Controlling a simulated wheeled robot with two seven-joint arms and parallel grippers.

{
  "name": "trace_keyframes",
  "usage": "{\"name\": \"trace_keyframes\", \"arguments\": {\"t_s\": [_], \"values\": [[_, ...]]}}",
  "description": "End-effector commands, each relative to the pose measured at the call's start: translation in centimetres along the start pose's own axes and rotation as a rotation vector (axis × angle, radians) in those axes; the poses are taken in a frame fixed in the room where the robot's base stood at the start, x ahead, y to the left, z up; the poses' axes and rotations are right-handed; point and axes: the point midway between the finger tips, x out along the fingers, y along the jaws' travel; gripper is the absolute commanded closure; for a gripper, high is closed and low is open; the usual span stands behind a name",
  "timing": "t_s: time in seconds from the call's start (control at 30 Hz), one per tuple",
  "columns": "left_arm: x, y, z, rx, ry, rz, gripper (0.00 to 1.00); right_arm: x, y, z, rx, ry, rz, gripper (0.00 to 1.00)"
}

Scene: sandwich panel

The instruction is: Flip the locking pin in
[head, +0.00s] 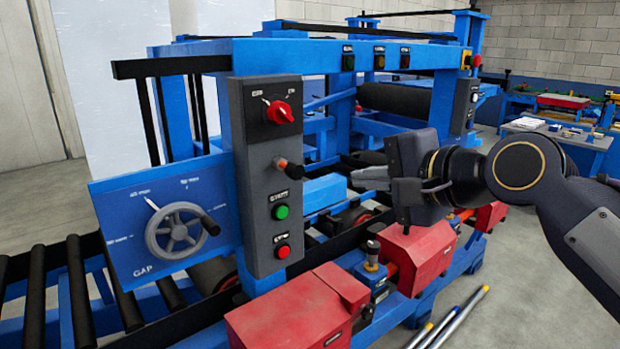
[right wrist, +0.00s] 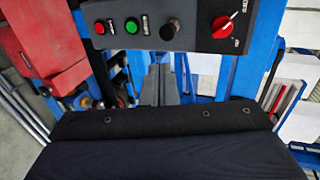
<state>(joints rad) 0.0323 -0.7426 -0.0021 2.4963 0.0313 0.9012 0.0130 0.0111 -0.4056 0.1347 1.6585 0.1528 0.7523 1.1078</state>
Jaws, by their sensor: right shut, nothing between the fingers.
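The grey control panel (head: 268,180) stands upright on the blue machine frame. A short pin with an orange collar and a black knob (head: 292,170), apparently the locking pin, sticks out of its middle, between the red rotary switch (head: 281,112) and the green start button (head: 281,212). In the right wrist view the knob (right wrist: 168,32) shows just beyond the fingertips. My right gripper (head: 356,176) is to the right of the panel, fingers shut and empty, pointing at it and apart from the pin. My left gripper is not in view.
A gap handwheel (head: 175,231) is left of the panel. The red stop button (head: 283,251) is below the start button. Red boxes (head: 300,310) and a blue rail lie below my right gripper. Rollers (head: 80,290) stand at the lower left.

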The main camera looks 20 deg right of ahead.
Motion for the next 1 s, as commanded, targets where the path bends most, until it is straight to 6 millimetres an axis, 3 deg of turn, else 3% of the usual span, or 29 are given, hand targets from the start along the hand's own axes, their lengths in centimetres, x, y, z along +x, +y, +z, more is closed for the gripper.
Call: {"name": "trace_keyframes", "arguments": {"t_s": [0.27, 0.7, 1.0], "values": [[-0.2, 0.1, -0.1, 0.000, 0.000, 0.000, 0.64, 1.2, 0.0, 0.0, -0.002, -0.002, 0.004, 1.00], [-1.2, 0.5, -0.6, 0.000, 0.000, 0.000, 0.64, 10.1, 0.1, 0.1, -0.002, -0.003, 0.007, 1.00], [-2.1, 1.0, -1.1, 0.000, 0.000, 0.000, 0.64, 13.4, -1.1, 0.0, -0.004, 0.000, 0.002, 1.00]]}}
